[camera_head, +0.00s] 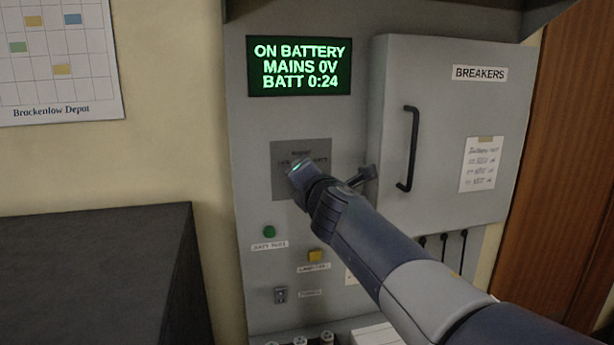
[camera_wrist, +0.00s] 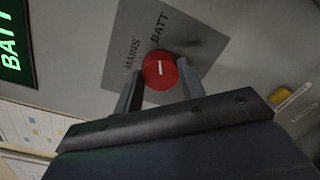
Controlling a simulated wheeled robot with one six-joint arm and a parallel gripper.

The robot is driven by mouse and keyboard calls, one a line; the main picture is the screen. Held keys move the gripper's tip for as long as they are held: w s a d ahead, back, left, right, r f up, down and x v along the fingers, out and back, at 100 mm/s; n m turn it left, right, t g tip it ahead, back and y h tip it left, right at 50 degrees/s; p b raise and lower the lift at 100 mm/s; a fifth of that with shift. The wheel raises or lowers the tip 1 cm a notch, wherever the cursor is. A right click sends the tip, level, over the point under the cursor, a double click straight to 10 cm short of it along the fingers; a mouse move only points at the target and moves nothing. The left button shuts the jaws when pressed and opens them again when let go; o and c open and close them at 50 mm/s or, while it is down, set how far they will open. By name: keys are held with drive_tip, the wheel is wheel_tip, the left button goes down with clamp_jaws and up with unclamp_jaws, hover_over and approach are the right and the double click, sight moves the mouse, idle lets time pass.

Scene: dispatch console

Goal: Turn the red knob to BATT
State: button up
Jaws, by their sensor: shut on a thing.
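The red knob (camera_wrist: 155,79) shows in the wrist view, round, with a short white line on its face. The line runs roughly up and down in that view, in line with the BATT label above it; the MAINS label is to the upper left. Both labels are on a grey plate (camera_wrist: 200,38). My gripper (camera_wrist: 161,72) has one finger on each side of the knob and is shut on it. In the head view my gripper (camera_head: 299,173) is at the plate (camera_head: 284,154) and hides the knob.
The green-lit display (camera_head: 299,67) reads ON BATTERY, MAINS 0V, BATT 0:24. A breaker cabinet (camera_head: 450,130) with a black handle (camera_head: 411,148) stands right of my gripper. Below are a green button (camera_head: 269,231), a yellow button (camera_head: 315,256) and a small switch (camera_head: 281,295).

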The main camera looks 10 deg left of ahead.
drive_tip(key=o, duration=1)
drive_tip(key=v, duration=1.1)
drive_tip(key=shift+b, duration=0.3)
drive_tip(key=shift+w+f, duration=0.15)
drive_tip(key=x, duration=1)
drive_tip(key=shift+w+a+p, duration=0.2)
drive_tip(key=shift+w+p, duration=0.1)
